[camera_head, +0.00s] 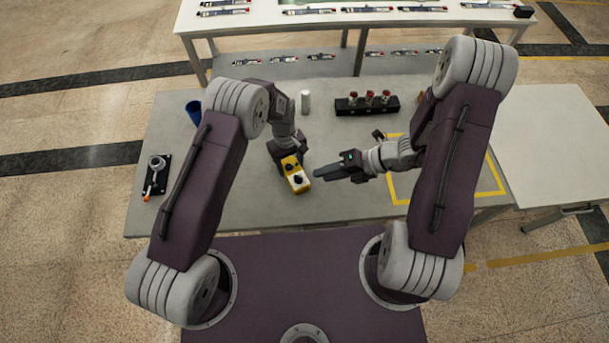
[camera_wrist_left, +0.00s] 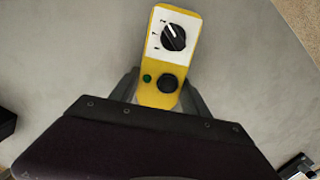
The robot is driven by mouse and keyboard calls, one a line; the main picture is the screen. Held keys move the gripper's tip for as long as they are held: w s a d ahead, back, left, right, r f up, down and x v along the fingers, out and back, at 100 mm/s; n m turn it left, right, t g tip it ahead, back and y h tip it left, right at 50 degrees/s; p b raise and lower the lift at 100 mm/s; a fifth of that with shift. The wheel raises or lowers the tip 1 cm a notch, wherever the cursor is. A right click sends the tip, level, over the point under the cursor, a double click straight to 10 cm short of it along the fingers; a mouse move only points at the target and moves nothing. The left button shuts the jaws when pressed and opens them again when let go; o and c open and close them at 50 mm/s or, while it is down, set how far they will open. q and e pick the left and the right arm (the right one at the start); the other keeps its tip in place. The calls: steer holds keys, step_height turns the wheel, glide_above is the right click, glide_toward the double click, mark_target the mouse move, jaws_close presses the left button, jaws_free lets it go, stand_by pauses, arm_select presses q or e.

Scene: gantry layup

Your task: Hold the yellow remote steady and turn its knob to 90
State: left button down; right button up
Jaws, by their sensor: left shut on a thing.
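The yellow remote (camera_head: 295,174) lies at the middle of the grey table in the head view. It also shows in the left wrist view (camera_wrist_left: 186,73). It has a white dial plate with a black knob (camera_wrist_left: 173,37) whose white pointer aims up and left. Below are a green button (camera_wrist_left: 147,78) and a black round button (camera_wrist_left: 167,83). My left gripper (camera_wrist_left: 162,92) is shut on the remote's lower end, a finger on each side. My right gripper (camera_head: 316,174) points left, its tip close to the remote's right side; whether its jaws are open is unclear.
A blue cup (camera_head: 194,112) and a black fixture with an orange-tipped lever (camera_head: 155,176) stand at the left. A white cylinder (camera_head: 305,101) and a black block with red-topped parts (camera_head: 367,105) stand at the back. A yellow-taped square (camera_head: 397,187) marks the right side.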

mark_target(300, 177)
steer(key=d+f+n+t+y, duration=0.3)
steer(key=d+n, duration=0.1)
steer(key=n, duration=1)
steer(key=x, duration=1.2)
steer(key=shift+s+a, duration=0.1)
steer(key=shift+s, duration=0.2)
steer(key=shift+c, duration=0.3)
jaws_close()
